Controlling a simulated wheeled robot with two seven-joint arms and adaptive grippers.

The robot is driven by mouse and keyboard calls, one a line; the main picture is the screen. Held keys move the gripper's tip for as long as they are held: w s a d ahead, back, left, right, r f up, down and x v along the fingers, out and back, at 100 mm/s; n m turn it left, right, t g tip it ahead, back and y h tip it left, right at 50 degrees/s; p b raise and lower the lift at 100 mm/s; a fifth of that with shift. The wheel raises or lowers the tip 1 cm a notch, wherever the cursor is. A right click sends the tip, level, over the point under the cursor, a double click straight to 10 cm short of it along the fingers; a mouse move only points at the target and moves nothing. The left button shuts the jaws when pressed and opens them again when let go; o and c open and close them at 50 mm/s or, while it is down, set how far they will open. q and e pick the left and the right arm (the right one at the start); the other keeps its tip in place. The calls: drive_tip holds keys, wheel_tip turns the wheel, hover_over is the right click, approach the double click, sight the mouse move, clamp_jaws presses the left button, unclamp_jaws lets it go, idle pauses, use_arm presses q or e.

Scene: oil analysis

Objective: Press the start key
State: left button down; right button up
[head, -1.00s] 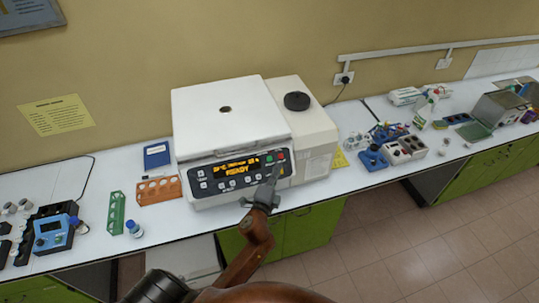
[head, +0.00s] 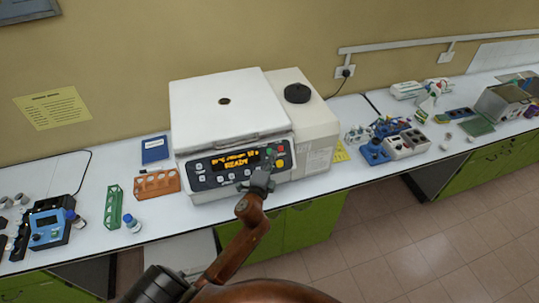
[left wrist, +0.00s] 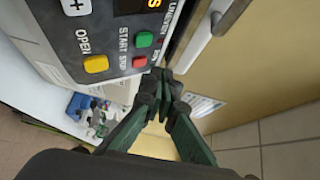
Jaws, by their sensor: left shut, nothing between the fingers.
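The centrifuge (head: 225,110) stands on the bench with its lid down. Its dark front panel (head: 210,178) has a lit orange display (head: 236,160) that seems to read READY. The green start key (head: 269,152) is at the panel's right end; it also shows in the left wrist view (left wrist: 143,39), beside the word START. The red stop key (left wrist: 139,62) and yellow open key (left wrist: 96,64) are close by. My left gripper (head: 266,166) is shut and empty in front of the panel's right part. In the left wrist view its fingertips (left wrist: 162,75) are nearest the red key; contact cannot be told.
An orange rack (head: 157,184), a green rack (head: 113,206) and a blue-capped bottle (head: 131,223) stand left of the centrifuge. A blue device (head: 47,229) is farther left. Small instruments (head: 398,145) stand to the right. Bare bench lies between these groups.

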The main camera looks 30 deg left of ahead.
sight(269, 151)
use_arm(q)
drive_tip(key=shift+w+a+f+b, duration=0.4)
drive_tip(key=shift+w+a+f, duration=0.35)
drive_tip(key=shift+a, duration=0.1)
idle(0.7)
drive_tip(key=shift+w+a+f, duration=0.2)
drive_tip(key=shift+a+f, duration=0.05)
idle(0.4)
idle(0.4)
